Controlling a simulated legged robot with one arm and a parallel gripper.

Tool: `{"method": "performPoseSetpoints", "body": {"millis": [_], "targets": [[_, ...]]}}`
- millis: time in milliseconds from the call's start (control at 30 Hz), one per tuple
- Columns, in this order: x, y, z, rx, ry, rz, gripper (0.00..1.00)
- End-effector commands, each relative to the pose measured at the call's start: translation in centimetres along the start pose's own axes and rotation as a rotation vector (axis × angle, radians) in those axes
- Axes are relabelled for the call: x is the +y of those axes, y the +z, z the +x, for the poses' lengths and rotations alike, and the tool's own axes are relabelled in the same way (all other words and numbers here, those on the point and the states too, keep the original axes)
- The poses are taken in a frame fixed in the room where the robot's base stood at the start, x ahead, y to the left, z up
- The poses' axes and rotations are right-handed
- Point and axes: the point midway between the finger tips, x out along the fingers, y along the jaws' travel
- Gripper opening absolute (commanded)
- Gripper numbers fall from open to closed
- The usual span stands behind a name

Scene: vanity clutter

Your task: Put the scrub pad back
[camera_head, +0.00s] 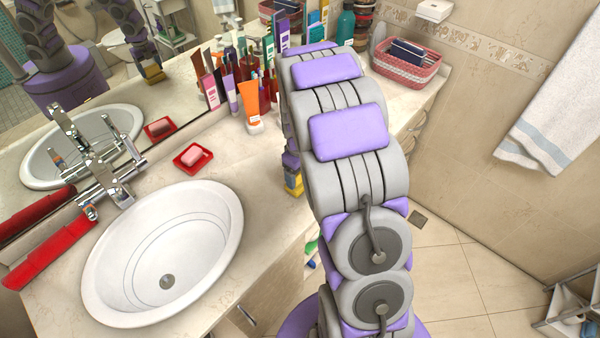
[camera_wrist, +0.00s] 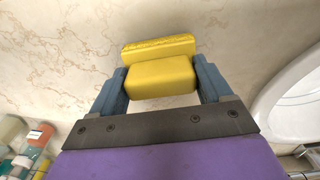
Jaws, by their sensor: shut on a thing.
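My gripper (camera_wrist: 161,84) has its two blue-grey fingers closed on the sides of the yellow scrub pad (camera_wrist: 160,72) in the wrist view. The pad has a thick smooth block and a rough, wider strip along its far edge. Marbled counter fills the view beyond it; I cannot tell whether the pad touches the counter. In the head view the pad (camera_head: 294,183) shows as a small yellow patch just left of my arm, at the counter's front side, right of the sink. My arm hides part of the gripper there.
The white sink (camera_head: 163,255) with a chrome faucet (camera_head: 105,175) is at left. A red dish (camera_head: 193,158) with pink soap is behind it. Tubes and bottles (camera_head: 240,92) crowd the mirror side. A pink basket (camera_head: 407,65) stands at the far end. Counter between dish and arm is clear.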

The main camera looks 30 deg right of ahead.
Motion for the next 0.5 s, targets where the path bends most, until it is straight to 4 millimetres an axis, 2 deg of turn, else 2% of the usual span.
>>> {"method": "performPoseSetpoints", "body": {"millis": [100,133,300,367,500], "targets": [[0.00,-0.03,0.02,0.000,0.000,0.000,0.54],[0.00,-0.03,0.05,0.000,0.000,0.000,0.79],[0.00,-0.02,0.02,0.000,0.000,0.000,0.96],[0.00,-0.02,0.02,0.000,0.000,0.000,1.00],[0.00,-0.02,0.02,0.000,0.000,0.000,1.00]]}}
